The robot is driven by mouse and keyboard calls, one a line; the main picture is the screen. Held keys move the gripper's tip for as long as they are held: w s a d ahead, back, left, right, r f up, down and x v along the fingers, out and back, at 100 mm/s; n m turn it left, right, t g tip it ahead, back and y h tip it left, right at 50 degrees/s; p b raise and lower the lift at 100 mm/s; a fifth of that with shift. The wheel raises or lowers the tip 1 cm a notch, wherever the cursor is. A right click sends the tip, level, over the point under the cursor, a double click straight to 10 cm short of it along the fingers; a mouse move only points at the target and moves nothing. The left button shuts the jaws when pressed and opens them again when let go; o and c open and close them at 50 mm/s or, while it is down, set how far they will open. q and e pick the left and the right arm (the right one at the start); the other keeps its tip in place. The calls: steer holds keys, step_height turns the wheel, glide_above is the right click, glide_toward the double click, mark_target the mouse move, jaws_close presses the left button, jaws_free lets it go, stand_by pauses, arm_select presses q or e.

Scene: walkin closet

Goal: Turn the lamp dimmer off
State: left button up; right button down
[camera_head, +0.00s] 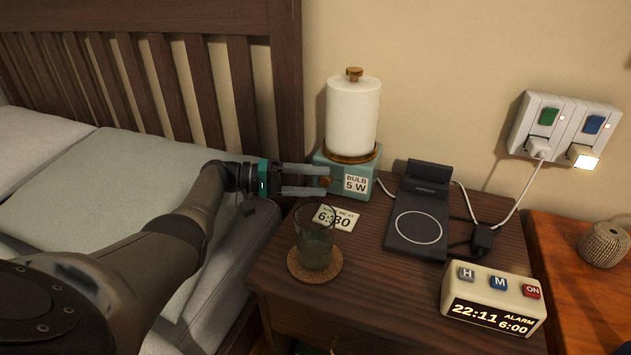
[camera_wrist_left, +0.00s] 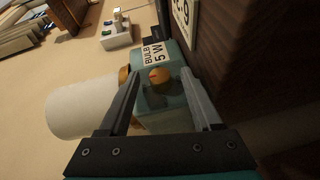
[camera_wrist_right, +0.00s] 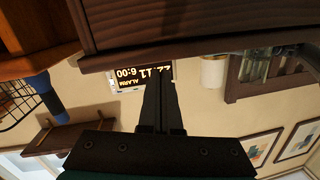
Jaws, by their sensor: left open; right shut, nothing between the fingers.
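The lamp has a white cylindrical shade (camera_head: 353,115) and a teal base (camera_head: 335,158) labelled "BULB 5 W", on the nightstand against the wall. Its round orange-brown dimmer knob (camera_wrist_left: 159,76) is on the base, beside the label. The shade looks unlit. My left gripper (camera_head: 322,181) is open at the knob. In the left wrist view its fingers (camera_wrist_left: 160,98) stand on either side of the knob; I cannot tell whether they touch it.
A glass (camera_head: 315,240) stands on a cork coaster (camera_head: 301,274) in front of the lamp. A "6:30" note (camera_head: 345,223), a black charging stand (camera_head: 416,238) and an alarm clock (camera_head: 485,296) share the nightstand (camera_head: 365,292). A wall outlet (camera_head: 541,119) with switches is at right.

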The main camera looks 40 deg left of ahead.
arm_select(q)
steer(key=v, duration=0.7)
steer(key=shift+a, duration=0.1)
stand_by(0.5)
